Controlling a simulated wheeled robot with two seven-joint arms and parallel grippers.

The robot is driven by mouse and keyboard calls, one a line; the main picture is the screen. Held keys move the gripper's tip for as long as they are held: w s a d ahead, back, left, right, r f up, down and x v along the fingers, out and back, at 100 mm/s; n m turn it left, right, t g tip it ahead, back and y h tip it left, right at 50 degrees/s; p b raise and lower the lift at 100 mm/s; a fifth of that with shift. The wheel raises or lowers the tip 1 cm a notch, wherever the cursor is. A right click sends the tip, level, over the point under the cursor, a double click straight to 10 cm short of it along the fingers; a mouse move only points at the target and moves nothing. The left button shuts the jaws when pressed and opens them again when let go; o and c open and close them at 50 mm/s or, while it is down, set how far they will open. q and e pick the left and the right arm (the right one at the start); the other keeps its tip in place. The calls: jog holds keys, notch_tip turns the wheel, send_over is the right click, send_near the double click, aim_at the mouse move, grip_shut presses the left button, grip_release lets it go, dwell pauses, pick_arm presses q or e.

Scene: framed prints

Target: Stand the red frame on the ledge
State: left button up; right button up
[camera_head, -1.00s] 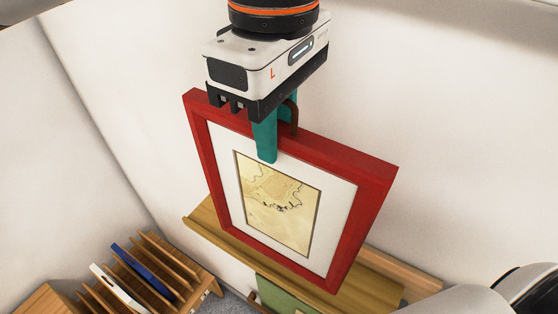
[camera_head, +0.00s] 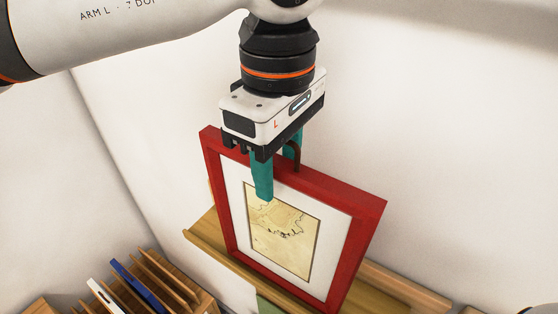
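The red frame (camera_head: 352,262), with a white mat and a yellowish map print, stands on the wooden ledge (camera_head: 208,252), tilted slightly back toward the wall. Its lower right corner is near the bottom of the picture. My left gripper (camera_head: 280,168) is directly above the top rail, one teal finger in front of the frame and one behind. The fingers look spread, with a gap around the rail. A dark brown curved piece shows by the rear finger. My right gripper is out of view.
A wooden slotted rack (camera_head: 165,285) holding a blue item (camera_head: 138,285) and a white item (camera_head: 106,297) is at the lower left. A green item (camera_head: 268,306) shows below the ledge. The white wall is close behind the frame.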

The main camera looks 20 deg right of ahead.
pick_arm(q)
jog(key=shift+s+r, duration=0.1)
jog(key=shift+s, duration=0.15)
jog(key=shift+r, duration=0.15)
jog(key=shift+w+d+r, duration=0.1)
jog(key=shift+r, duration=0.1)
notch_tip(320, 180, up, 7)
jog(key=shift+b, duration=0.9)
